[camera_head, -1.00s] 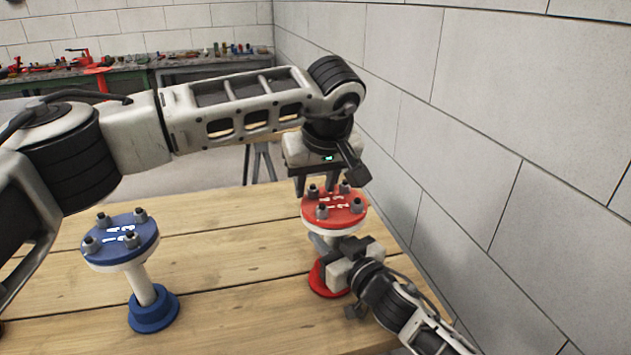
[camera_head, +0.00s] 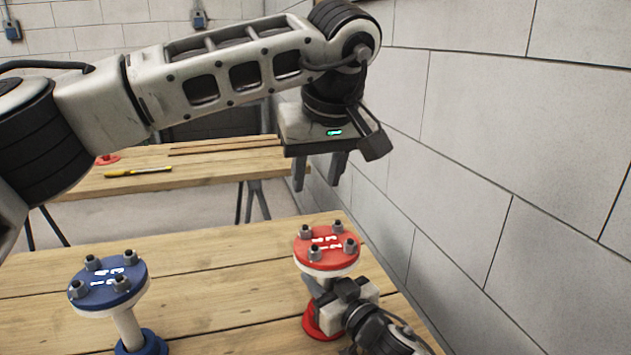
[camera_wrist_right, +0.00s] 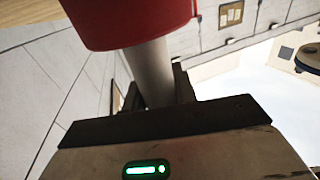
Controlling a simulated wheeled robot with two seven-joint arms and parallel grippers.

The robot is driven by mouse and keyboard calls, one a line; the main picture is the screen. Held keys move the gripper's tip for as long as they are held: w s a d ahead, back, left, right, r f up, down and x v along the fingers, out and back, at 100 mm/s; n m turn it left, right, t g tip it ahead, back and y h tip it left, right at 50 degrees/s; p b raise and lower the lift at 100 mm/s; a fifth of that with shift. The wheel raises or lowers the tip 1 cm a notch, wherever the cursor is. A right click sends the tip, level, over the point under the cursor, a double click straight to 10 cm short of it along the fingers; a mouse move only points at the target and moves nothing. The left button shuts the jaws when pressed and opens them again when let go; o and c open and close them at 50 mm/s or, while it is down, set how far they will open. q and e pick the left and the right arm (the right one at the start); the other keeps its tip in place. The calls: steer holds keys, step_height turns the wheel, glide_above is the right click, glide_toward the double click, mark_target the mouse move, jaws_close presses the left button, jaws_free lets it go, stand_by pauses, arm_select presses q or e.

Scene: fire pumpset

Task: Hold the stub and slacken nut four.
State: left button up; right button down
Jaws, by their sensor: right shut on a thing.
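The red flange (camera_head: 327,262) tops a white stub on a red foot (camera_head: 318,322) at the right of the table. Several grey nuts on bolts stand on it around white numbers too small to read surely. My right gripper (camera_head: 335,290) is shut on the stub below the flange. The right wrist view shows the white stub (camera_wrist_right: 148,72) between its fingers, under the red flange (camera_wrist_right: 125,22). My left gripper (camera_head: 319,172) is open and empty, fingers pointing down, above and apart from the flange and its nuts.
A similar blue flange (camera_head: 108,292) on a white stub with a blue foot (camera_head: 142,344) stands at the left of the plank table (camera_head: 215,290). A grey block wall (camera_head: 470,150) runs close along the right. Another wooden table (camera_head: 200,165) stands behind.

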steer(key=c, duration=1)
jaws_free()
steer(key=shift+c, duration=0.2)
